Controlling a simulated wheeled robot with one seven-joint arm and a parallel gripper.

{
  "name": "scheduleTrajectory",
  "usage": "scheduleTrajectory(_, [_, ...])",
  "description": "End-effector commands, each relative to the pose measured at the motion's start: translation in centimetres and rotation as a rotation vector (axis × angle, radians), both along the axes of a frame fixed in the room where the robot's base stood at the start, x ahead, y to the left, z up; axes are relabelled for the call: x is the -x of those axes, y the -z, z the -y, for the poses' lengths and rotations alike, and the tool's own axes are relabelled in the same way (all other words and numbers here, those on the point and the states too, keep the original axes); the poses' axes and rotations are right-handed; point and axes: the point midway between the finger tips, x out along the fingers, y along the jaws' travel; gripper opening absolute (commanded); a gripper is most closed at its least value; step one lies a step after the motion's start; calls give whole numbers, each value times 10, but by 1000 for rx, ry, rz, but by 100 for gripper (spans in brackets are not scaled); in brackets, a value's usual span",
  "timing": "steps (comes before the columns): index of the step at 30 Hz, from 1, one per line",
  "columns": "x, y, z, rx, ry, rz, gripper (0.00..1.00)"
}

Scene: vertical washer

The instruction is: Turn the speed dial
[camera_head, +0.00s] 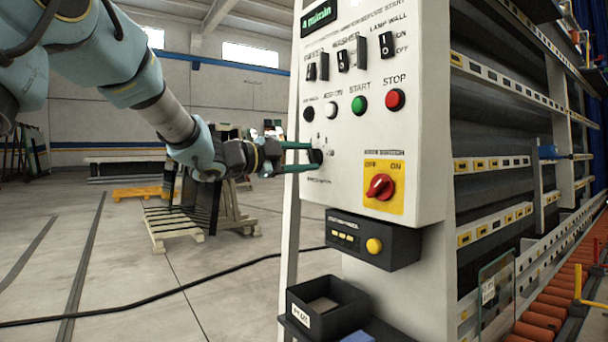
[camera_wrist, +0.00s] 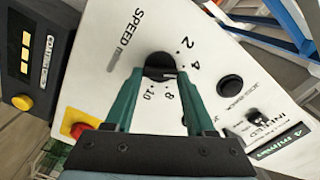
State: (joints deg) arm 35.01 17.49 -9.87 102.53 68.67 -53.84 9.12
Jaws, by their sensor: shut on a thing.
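The speed dial (camera_head: 317,156) is a small black round knob on the left part of the white control panel (camera_head: 345,205). In the wrist view the dial (camera_wrist: 160,64) sits by the printed word SPEED, with scale numbers around it. The panel appears rotated in that view. My gripper (camera_head: 309,157) reaches the panel from the left, its two green fingers on either side of the dial. In the wrist view the gripper (camera_wrist: 160,74) is shut on the dial, with fingertips at its sides. The fingertips hide part of the dial's edge.
Black, white, green and red buttons (camera_head: 359,104) and several rocker switches (camera_head: 343,60) lie above the dial. A red rotary switch on a yellow plate (camera_head: 380,187) is to its lower right. A black box with a yellow button (camera_head: 374,245) juts out below.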

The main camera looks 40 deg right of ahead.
Motion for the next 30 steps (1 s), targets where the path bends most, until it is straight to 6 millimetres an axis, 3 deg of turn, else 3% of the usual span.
scheduleTrajectory(1, [0,7,0,3,0,46,0])
scheduleTrajectory(30, [0,11,0,55,1,964,0])
